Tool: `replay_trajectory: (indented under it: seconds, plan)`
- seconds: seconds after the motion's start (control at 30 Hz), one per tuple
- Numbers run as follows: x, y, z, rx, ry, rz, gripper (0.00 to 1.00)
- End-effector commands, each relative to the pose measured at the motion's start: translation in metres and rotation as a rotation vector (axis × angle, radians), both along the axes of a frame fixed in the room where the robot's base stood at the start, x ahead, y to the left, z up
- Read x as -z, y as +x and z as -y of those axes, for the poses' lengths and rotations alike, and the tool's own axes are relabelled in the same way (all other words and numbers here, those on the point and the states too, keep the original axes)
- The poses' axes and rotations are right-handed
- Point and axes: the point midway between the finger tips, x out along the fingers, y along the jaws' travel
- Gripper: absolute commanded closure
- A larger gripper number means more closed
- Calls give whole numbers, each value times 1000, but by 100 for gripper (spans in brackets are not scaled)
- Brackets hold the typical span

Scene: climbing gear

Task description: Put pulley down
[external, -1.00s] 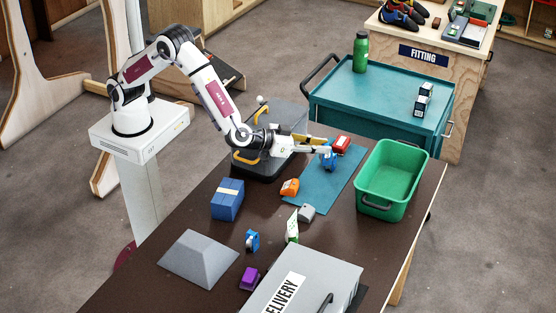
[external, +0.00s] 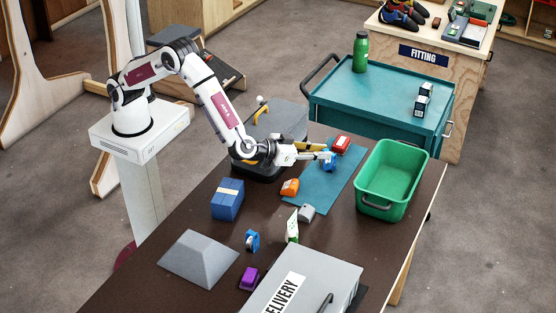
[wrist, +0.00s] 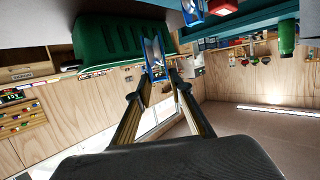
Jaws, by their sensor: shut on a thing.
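The pulley, a small blue and silver piece, sits between my fingertips in the wrist view (wrist: 155,60). In the external view my gripper (external: 326,155) is stretched out level over the teal mat (external: 318,190), with blue showing at its tips (external: 330,163). My gripper is shut on the pulley. Whether the pulley touches the mat is hard to tell. A red piece (external: 341,143) lies on the mat just beyond the fingertips. A blue piece also shows beside the red one at the top of the wrist view (wrist: 193,10).
A green crate (external: 364,203) stands right of the mat. A blue box (external: 227,199), grey pyramid (external: 200,258) and delivery case (external: 318,272) occupy the nearer table.

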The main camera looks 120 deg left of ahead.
Motion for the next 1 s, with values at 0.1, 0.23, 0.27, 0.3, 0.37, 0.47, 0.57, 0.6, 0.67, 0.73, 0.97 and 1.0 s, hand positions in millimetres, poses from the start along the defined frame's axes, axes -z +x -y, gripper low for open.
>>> replay_trajectory:
  seconds: [0.1, 0.23, 0.27, 0.3, 0.37, 0.47, 0.57, 0.6, 0.67, 0.73, 0.97, 1.0]
  plan:
    - [18, 0, 0, 1, 1, -3, 100]
    - [34, 0, 0, 1, 1, -2, 100]
    - [36, 0, 0, -1, 1, -1, 100]
    - [39, 0, 0, -1, 1, -1, 100]
    - [42, 0, 0, 0, 1, 1, 100]
    - [44, 0, 0, 0, 1, 1, 100]
    - [44, 0, 0, 0, 0, 1, 100]
    - [43, 0, 0, 0, 0, 1, 100]
    - [43, 0, 0, 0, 0, 1, 100]
    - [44, 0, 0, 0, 1, 1, 100]
    - [58, 0, 0, 0, 1, -1, 100]
    - [62, 0, 0, 1, 1, -1, 100]
